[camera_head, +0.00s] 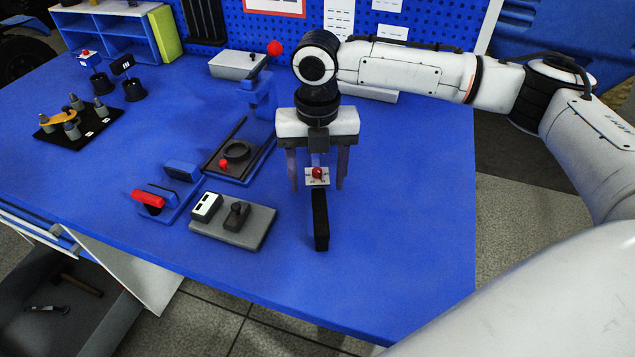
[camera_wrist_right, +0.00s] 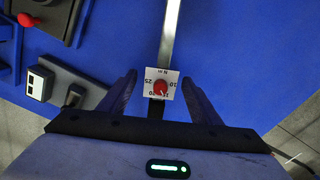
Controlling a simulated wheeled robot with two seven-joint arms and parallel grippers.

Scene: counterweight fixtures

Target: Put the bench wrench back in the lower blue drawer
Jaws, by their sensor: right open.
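The bench wrench (camera_head: 320,222) lies on the blue bench top, with a black grip toward the front edge and a white plate with a red knob. In the right wrist view its silver shaft (camera_wrist_right: 170,32) runs away from the plate. My right gripper (camera_head: 317,184) is open above the wrench, its fingers on either side of the plate, with gaps visible in the wrist view (camera_wrist_right: 160,85). An open drawer (camera_head: 100,335) with a grey inside shows low at the left under the bench; its front is out of view. My left gripper is not in view.
A grey fixture block (camera_head: 255,232), a red-handled clamp (camera_head: 150,198) and a blue press (camera_head: 262,95) stand left of the wrench. A hammer (camera_head: 82,285) and another tool lie in the open drawer. The bench right of the wrench is clear.

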